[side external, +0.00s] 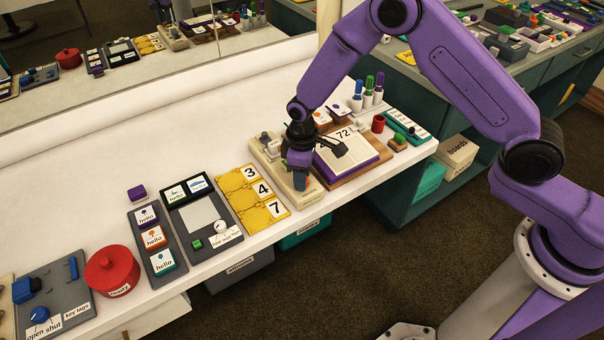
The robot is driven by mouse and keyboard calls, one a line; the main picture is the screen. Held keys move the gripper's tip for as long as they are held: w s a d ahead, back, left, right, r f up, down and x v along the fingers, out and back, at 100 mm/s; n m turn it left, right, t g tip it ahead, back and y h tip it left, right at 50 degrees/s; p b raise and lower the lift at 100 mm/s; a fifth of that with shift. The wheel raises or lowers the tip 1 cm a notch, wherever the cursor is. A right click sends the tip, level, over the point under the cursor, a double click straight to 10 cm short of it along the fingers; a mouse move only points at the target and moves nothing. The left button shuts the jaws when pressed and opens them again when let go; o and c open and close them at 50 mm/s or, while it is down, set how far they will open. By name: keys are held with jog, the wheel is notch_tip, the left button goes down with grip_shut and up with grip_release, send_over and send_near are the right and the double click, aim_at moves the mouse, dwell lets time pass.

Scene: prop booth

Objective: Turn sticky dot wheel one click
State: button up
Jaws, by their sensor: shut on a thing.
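My gripper (300,182) points down over a narrow beige stand (307,197) near the front edge of the white table. It is shut on a small part at the stand, probably the sticky dot wheel, but the fingers and wrist hide most of it. I cannot make out the wheel's shape or how far it is turned. A small grey fitting shows at the stand's far end, behind the gripper.
A yellow board (247,198) with cards 3, 4 and 7 lies left of the stand. Free white table (120,150) lies at the back left.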

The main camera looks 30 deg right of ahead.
dwell(0.4)
jog(key=o, duration=1)
jog(key=shift+o, duration=0.2)
jog(key=shift+r, duration=0.1)
notch_tip(320, 180, up, 17)
jog(key=shift+r, duration=0.15)
jog(key=shift+s, duration=0.1)
jog(key=s+d+r+n, duration=0.1)
jog(key=s+d, duration=0.4)
jog(key=s, duration=0.5)
jog(key=s+d+r+n, duration=0.1)
jog(key=s+d, duration=0.4)
jog(key=s, duration=0.6)
jog(key=s+d+r+n, duration=0.1)
jog(key=s+d, duration=0.4)
jog(key=s, duration=0.6)
jog(key=shift+d+r+n, duration=0.3)
jog(key=shift+d+r, duration=0.05)
jog(key=shift+r, duration=0.25)
